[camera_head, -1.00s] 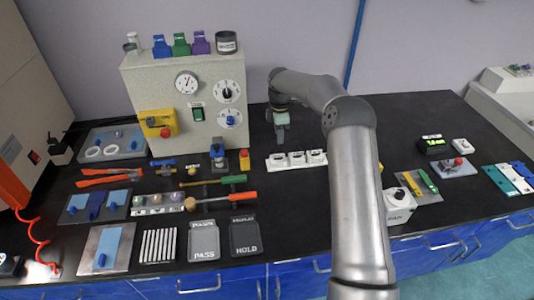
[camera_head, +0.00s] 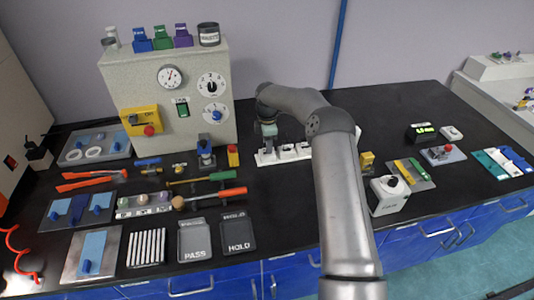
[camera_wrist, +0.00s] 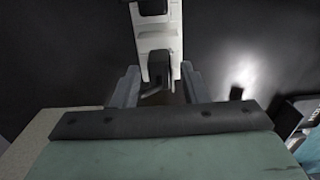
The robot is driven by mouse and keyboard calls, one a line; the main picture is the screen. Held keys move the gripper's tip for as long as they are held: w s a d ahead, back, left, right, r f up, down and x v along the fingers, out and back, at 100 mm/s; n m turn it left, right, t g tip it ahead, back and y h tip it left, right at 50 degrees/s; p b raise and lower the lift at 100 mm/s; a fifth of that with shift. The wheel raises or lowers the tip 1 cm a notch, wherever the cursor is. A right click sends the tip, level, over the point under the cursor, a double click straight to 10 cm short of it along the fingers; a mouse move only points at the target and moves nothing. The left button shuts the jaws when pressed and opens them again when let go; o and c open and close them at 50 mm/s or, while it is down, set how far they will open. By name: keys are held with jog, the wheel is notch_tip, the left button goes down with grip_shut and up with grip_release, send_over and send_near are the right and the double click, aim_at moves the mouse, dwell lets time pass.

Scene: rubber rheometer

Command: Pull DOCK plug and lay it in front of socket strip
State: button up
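The white socket strip (camera_head: 284,155) lies on the black bench to the right of the grey machine, partly hidden by my arm. In the wrist view the strip (camera_wrist: 172,40) runs up from the middle to the top edge. A black plug (camera_wrist: 158,68) with a short bent cable sits at its near end; I cannot read a DOCK label. My gripper (camera_wrist: 159,84) is open, with one finger on each side of the plug's end of the strip. In the head view my gripper (camera_head: 268,143) points down over the strip's left part. Contact with the plug cannot be told.
The grey machine (camera_head: 170,95) stands close to the left of the strip. The bench in front of the strip is clear. PASS (camera_head: 195,240) and HOLD (camera_head: 237,233) trays lie at the front left. A white box (camera_head: 388,196) stands right of my arm.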

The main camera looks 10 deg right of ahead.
grip_shut()
jog(key=shift+r+p, duration=1.25)
jog(key=shift+r, duration=1.05)
